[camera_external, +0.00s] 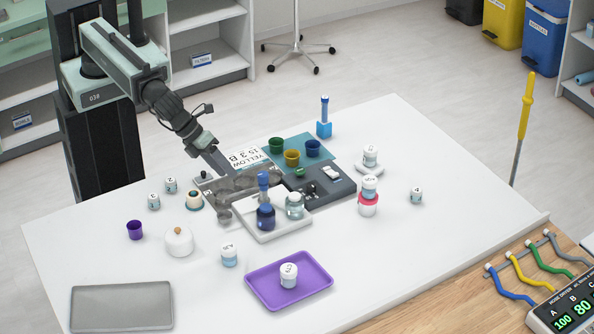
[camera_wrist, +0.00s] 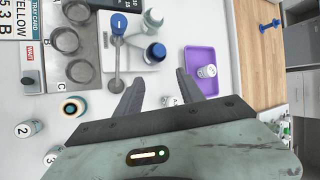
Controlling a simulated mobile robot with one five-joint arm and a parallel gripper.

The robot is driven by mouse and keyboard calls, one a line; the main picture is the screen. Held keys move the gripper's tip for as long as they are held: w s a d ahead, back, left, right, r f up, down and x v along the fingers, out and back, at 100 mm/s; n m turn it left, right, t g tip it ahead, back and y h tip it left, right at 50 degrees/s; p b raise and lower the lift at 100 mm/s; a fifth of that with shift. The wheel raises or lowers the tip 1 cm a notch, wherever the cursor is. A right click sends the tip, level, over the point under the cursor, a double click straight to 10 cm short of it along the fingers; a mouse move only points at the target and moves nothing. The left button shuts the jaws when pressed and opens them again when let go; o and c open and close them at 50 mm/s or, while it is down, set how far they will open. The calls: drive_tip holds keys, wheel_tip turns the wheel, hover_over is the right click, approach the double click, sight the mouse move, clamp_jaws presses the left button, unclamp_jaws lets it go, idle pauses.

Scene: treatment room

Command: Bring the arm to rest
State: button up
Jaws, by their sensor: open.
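My gripper (camera_external: 218,164) hangs at the end of my bent arm, above the back left part of the white table (camera_external: 420,240). In the wrist view its two dark fingers (camera_wrist: 156,80) stand wide apart with nothing between them. A grey metal rack with round cups (camera_wrist: 85,73) lies to the left of the fingers there. A white tray (camera_external: 285,231) holds a blue jar (camera_external: 265,217), a clear jar (camera_external: 295,206) and a blue-topped stick. My fingers partly hide a small jar in the wrist view.
A purple tray (camera_external: 318,283) carries a white-lidded jar (camera_external: 289,275). A white lidded pot (camera_external: 179,242), a purple cup (camera_external: 135,230) and a grey tray (camera_external: 122,308) stand on the left. Coloured cups sit on a teal mat (camera_external: 324,145). The table's right side is mostly clear.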

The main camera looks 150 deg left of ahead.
drive_tip(key=s+d+f+n+g+h, duration=0.1)
drive_tip(key=s+d+n+g+h, duration=0.1)
drive_tip(key=s+d+n, duration=0.2)
drive_tip(key=s+d+f+n+g+h, duration=0.1)
drive_tip(key=s+d+n, duration=0.4)
drive_tip(key=d+n, duration=0.6)
drive_tip(key=g+h, duration=0.1)
drive_tip(key=h, duration=0.1)
drive_tip(key=shift+d+f+g+h, duration=0.25)
drive_tip(key=shift+d+g+h, duration=0.05)
drive_tip(key=shift+d, duration=0.05)
drive_tip(key=shift+s, duration=0.1)
